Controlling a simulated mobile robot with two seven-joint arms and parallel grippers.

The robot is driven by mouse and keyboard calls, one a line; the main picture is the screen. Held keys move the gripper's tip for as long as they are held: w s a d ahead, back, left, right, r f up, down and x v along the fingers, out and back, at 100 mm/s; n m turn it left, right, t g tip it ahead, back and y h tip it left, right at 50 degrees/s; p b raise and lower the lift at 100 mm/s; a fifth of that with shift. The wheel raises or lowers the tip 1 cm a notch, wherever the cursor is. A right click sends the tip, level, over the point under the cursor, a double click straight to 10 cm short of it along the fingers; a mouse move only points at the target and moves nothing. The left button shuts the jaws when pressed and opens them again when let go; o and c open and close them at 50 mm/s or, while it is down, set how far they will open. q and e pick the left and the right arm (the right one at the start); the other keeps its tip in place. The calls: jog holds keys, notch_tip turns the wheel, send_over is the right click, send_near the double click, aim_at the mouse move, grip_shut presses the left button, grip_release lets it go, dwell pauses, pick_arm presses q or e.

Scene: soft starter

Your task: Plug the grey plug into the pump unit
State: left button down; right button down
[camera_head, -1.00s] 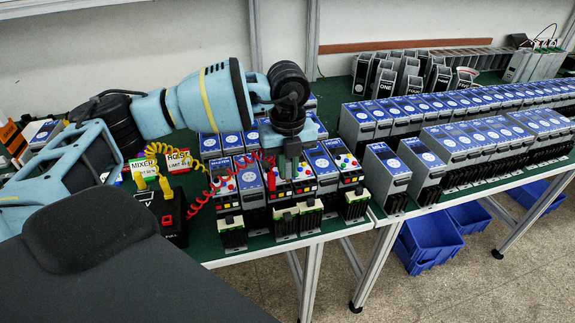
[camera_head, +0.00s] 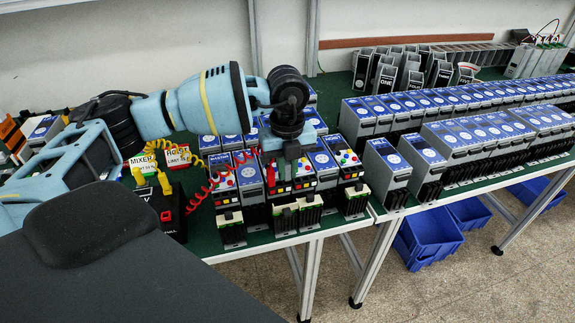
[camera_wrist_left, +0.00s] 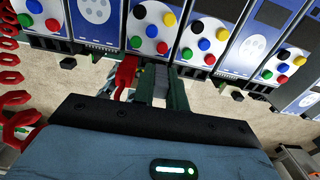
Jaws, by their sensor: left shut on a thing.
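My left gripper (camera_head: 289,170) reaches down over the row of units with coloured buttons. In the left wrist view it is shut on a grey plug (camera_wrist_left: 154,78) between its dark green fingers. The plug is close to the button units' front edges; I cannot tell whether it touches a socket. A red plug (camera_wrist_left: 125,76) stands just left of the fingers; its red coiled cord (camera_head: 200,197) runs to a black meter box (camera_head: 172,218). Several alike button units (camera_head: 249,178) stand side by side. I cannot read which is the pump unit. My right gripper is not in view.
Cards reading MIXER (camera_head: 143,164) and HOIST (camera_head: 177,155) stand to the left, beside a yellow coiled cord (camera_head: 158,148). Green-topped blocks (camera_head: 232,230) sit before the units at the table's front edge. Rows of blue-topped units (camera_head: 470,143) fill the right table.

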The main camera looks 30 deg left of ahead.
aim_at(288, 163)
pick_arm(q)
jog(key=shift+f, duration=0.35)
jog(key=c, duration=1.3)
grip_release()
jog(key=shift+c, duration=0.2)
notch_tip(288, 163, up, 8)
jog(key=shift+f, duration=0.1)
